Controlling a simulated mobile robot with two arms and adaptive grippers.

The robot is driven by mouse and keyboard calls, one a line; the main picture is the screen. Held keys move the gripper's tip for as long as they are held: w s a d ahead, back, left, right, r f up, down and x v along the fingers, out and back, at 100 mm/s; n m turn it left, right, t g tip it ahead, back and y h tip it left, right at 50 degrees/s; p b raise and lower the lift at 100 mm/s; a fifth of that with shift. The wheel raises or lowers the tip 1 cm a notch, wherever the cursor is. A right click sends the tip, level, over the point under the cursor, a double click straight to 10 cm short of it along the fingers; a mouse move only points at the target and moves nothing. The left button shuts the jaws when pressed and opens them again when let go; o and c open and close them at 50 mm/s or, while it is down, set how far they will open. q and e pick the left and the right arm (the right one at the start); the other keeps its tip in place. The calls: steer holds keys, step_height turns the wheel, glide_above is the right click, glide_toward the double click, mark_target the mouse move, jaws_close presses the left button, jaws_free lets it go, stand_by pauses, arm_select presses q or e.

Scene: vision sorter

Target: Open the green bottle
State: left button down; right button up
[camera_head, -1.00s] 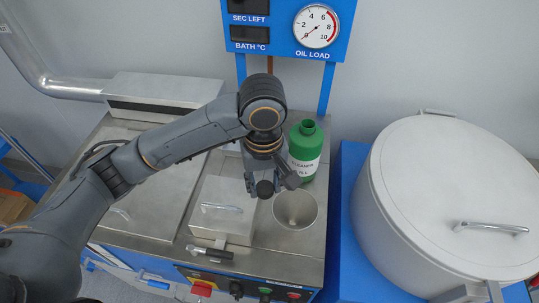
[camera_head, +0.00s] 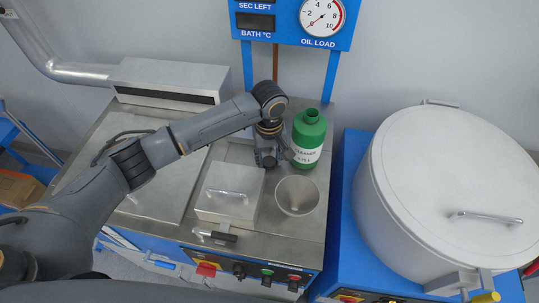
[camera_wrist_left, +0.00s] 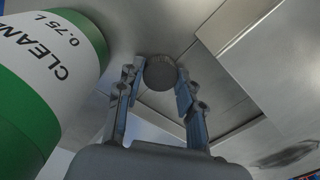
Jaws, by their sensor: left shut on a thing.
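The green bottle (camera_head: 311,140) with a white CLEANER label stands upright on the steel top, behind the funnel. Its neck looks open, with no cap on it. My left gripper (camera_head: 268,160) is low, just left of the bottle. In the left wrist view its fingers (camera_wrist_left: 158,85) are shut on a dark round cap (camera_wrist_left: 160,72), apart from the bottle, which fills the left side there (camera_wrist_left: 45,85). Whether the cap touches the steel top cannot be told. My right gripper is not in view.
A steel funnel (camera_head: 297,196) is in front of the bottle. A small steel lid with a handle (camera_head: 229,203) is left of it. A large grey lidded pot (camera_head: 450,180) stands at right. Posts and a blue gauge panel (camera_head: 291,43) rise behind.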

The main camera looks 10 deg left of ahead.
arm_select(q)
steer(key=shift+f, duration=0.15)
steer(key=c, duration=0.9)
jaws_free()
steer(key=shift+o, duration=0.2)
